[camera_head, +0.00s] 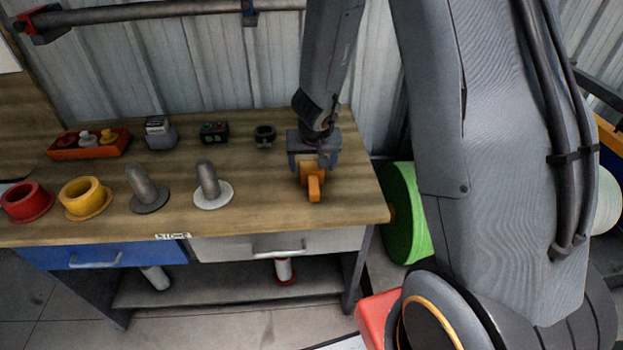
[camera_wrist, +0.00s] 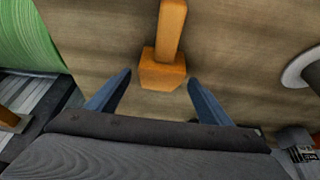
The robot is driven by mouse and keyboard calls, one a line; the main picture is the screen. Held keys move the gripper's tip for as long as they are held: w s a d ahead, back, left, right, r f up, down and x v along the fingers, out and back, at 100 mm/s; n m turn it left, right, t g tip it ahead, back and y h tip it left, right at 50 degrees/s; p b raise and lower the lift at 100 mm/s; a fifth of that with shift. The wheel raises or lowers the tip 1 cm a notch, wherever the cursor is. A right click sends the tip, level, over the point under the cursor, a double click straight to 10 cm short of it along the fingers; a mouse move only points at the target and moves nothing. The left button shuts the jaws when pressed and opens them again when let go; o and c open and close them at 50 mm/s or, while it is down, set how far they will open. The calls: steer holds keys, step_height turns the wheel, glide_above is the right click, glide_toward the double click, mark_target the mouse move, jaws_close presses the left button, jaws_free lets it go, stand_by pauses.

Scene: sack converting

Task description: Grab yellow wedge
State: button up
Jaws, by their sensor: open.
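The yellow wedge (camera_head: 314,186) looks orange-yellow and lies on the wooden workbench near its right end. In the wrist view the wedge (camera_wrist: 163,72) has a thick block end towards my gripper and a narrower bar reaching away. My gripper (camera_head: 311,165) is above the bench at the wedge's thick end and partly hides it in the head view. In the wrist view my gripper (camera_wrist: 158,76) is open, with one blue finger on each side of the thick end. There is a visible gap on both sides, and nothing is held.
The workbench (camera_head: 262,218) also bears a white-flanged spindle (camera_head: 208,187), a dark-flanged spindle (camera_head: 146,192), yellow (camera_head: 84,198) and red (camera_head: 27,201) rings, and a black ring (camera_head: 265,136) left of my gripper. A green roll (camera_head: 404,214) stands off the bench's right end.

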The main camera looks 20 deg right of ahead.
mark_target(312, 166)
steer(key=shift+b+x, duration=0.85)
steer(key=shift+x, duration=0.5)
steer(key=c, duration=1.3)
steer(key=shift+r, duration=0.1)
step_height(312, 166, up, 10)
steer(key=p, duration=1.1)
steer(key=shift+p, duration=0.35)
